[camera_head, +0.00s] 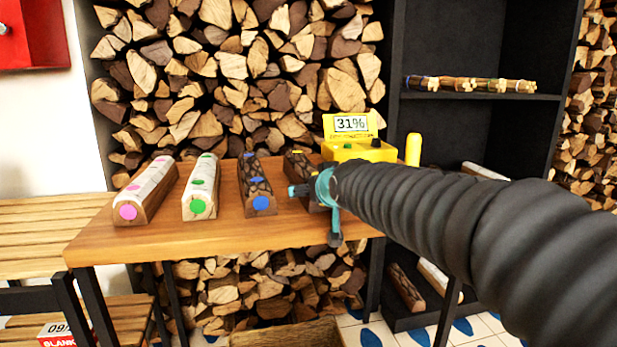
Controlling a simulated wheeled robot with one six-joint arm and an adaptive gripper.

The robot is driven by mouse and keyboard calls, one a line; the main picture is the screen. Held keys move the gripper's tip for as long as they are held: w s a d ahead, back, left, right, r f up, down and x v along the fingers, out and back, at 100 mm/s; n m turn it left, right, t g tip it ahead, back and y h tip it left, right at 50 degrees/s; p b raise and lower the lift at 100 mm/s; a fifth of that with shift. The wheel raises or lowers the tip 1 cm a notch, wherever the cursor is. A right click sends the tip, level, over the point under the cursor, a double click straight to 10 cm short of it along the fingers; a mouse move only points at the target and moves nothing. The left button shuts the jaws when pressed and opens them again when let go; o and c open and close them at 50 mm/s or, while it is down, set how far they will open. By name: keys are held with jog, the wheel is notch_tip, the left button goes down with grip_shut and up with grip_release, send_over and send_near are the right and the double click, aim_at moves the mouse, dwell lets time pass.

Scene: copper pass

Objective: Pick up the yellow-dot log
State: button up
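A dark-barked log (297,163) with a yellow mark on top lies on the wooden table, fourth in a row from the left. Its near end is mostly hidden behind my gripper (316,208). The teal fingers show apart, one at the log's left side and one lower, by the table's front edge. I cannot tell whether they touch the log or are shut on it. The other logs in the row have pink dots (150,188), green dots (201,187) and blue dots (257,184).
A yellow device (358,152) reading 31% stands behind the log, with a yellow cylinder (413,150) to its right. A dark shelf (480,97) with thin sticks stands at the right. A slatted bench (45,240) is at the left. The table's front left is clear.

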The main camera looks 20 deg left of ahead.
jog(key=c, duration=1.8)
jog(key=shift+r, duration=0.1)
jog(key=shift+c, duration=0.3)
jog(key=shift+r, duration=0.1)
